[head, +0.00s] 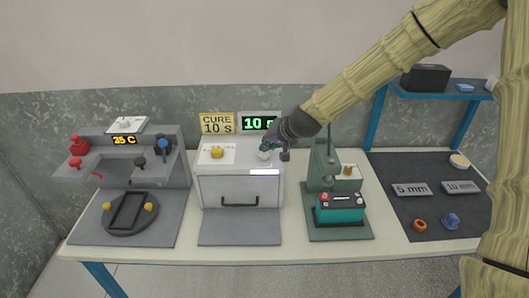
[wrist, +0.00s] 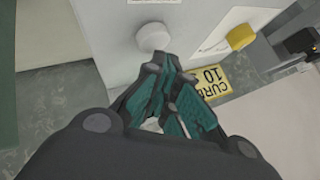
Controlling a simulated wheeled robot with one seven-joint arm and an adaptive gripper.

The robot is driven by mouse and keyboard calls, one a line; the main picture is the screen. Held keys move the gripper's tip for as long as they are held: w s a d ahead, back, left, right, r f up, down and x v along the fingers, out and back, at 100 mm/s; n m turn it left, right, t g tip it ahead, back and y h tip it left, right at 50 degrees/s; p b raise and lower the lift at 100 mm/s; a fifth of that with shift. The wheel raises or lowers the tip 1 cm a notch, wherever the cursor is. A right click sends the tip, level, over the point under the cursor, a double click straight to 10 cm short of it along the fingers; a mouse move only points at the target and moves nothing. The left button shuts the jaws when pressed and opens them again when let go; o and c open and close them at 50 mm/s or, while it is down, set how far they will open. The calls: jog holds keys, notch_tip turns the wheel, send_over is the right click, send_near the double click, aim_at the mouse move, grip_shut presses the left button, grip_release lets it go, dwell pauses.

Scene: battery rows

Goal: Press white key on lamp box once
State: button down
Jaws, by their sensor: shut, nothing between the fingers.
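The lamp box (head: 215,186) is a white box in the middle of the bench, with a dark handle on its front and a bright strip at its upper right. Its white key (wrist: 152,37) is a round white button in the wrist view. In the head view the key (head: 263,155) is mostly hidden by my gripper. My gripper (head: 271,150) is over the box's top right. In the wrist view my gripper (wrist: 160,66) has its fingertips together, right beside the key; I cannot tell whether they touch it.
A yellow knob (head: 217,152) is on the box top, left of the key. Behind stand a yellow "CURE 10 S" sign (head: 216,124) and a green-lit display (head: 258,123) reading 10. A grey station (head: 177,170) stands left, a green press (head: 321,165) with a battery (head: 341,214) right.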

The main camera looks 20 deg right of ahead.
aim_at(267, 153)
jog(key=shift+r, duration=0.35)
jog(key=shift+r+p, duration=2)
jog(key=shift+r, duration=0.55)
jog(key=shift+f, duration=0.1)
